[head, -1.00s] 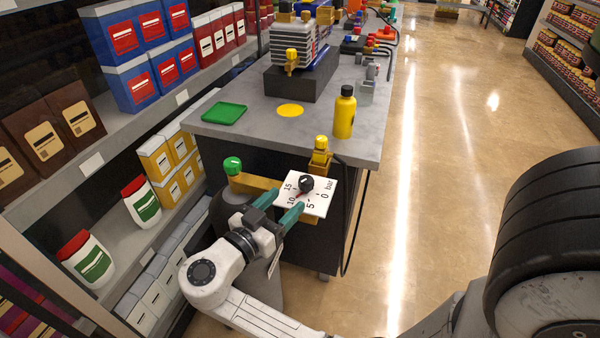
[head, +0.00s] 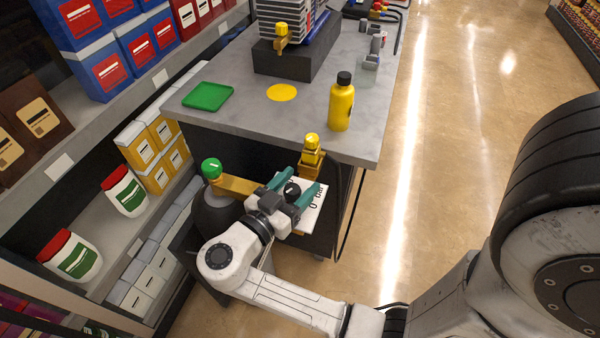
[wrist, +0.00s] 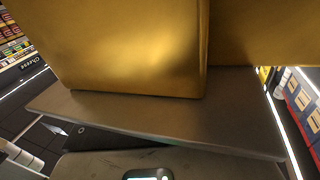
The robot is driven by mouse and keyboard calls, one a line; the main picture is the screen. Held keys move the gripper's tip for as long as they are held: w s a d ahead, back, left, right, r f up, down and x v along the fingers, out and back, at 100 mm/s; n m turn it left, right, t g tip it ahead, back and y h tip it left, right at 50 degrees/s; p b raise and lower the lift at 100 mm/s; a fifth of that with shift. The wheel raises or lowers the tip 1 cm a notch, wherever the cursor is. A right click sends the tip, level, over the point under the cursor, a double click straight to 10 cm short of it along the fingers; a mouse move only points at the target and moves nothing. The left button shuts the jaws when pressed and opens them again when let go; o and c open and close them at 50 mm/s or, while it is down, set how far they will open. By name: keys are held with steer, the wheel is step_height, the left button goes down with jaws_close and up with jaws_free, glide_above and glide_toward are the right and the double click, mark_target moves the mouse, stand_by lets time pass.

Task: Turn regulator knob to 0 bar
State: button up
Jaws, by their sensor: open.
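The black regulator knob (head: 292,188) sits on a white dial plate (head: 316,210) off the near end of the table. My gripper (head: 297,184) is open, with its teal fingers over the dial, one on each side of the knob in the head view. I cannot tell whether they touch it. The fingers and hand cover most of the scale; the 0 still shows, while the knob's pointer is hidden. A brass-yellow pipe (head: 236,184) with a green valve knob (head: 211,168) joins from the left. The wrist view is filled by a close brass-yellow surface (wrist: 140,50).
A yellow fitting (head: 312,150) stands just behind the dial, with a black hose (head: 338,210) hanging on its right. A yellow bottle (head: 341,104) and green tray (head: 208,96) are on the grey table (head: 245,126).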

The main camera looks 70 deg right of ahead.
steer(key=c, duration=1)
steer(key=shift+o, duration=0.2)
